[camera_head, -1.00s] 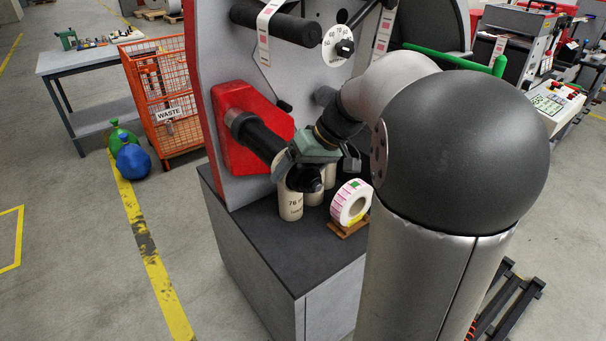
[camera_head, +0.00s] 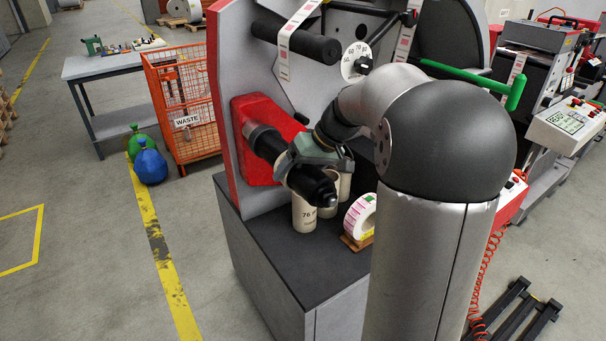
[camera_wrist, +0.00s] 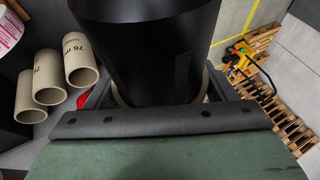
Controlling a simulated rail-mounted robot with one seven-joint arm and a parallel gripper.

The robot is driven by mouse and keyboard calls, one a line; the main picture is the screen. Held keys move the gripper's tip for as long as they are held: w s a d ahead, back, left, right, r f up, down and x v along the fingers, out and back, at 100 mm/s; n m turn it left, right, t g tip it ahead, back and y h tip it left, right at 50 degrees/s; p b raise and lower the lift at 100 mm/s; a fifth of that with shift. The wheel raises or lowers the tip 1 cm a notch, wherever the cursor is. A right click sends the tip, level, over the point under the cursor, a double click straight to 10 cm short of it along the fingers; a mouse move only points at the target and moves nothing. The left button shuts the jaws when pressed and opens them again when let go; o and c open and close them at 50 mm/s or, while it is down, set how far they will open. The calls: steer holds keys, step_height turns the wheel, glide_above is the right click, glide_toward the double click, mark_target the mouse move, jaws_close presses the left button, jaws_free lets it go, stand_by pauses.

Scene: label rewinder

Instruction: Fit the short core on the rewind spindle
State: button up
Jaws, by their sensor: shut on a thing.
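The rewind spindle (camera_head: 312,184) is a dark cylinder jutting from the red housing (camera_head: 255,115) on the machine's face. It fills the upper middle of the wrist view (camera_wrist: 145,40). My gripper (camera_head: 294,160) is shut around the spindle's middle, with the spindle's free end sticking out past it. In the wrist view, my gripper (camera_wrist: 160,98) has a jaw on each side. Thin beige edges of the short core (camera_wrist: 206,88) show between the jaws and the spindle, so the core is around the spindle. Most of the core is hidden.
Several similar beige cores marked 76 (camera_head: 304,214) stand on the dark cabinet top (camera_head: 285,255) below the spindle; they also show in the wrist view (camera_wrist: 81,66). A white and pink label roll (camera_head: 360,217) stands beside them. Another dark roller (camera_head: 300,42) juts out above.

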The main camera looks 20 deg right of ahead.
steer(key=shift+w+a+f+p, duration=0.1)
steer(key=shift+w+a+p, duration=0.35)
steer(key=shift+w, duration=1.25)
steer(key=shift+w+a+r+p, duration=0.15)
steer(key=shift+w+p, duration=0.55)
steer(key=shift+w, duration=1)
steer(key=shift+w+a+f+p, duration=0.15)
steer(key=shift+w+a+p, duration=0.35)
steer(key=shift+w, duration=1.2)
steer(key=shift+d, duration=0.15)
steer(key=o, duration=1)
steer(key=shift+w, duration=0.1)
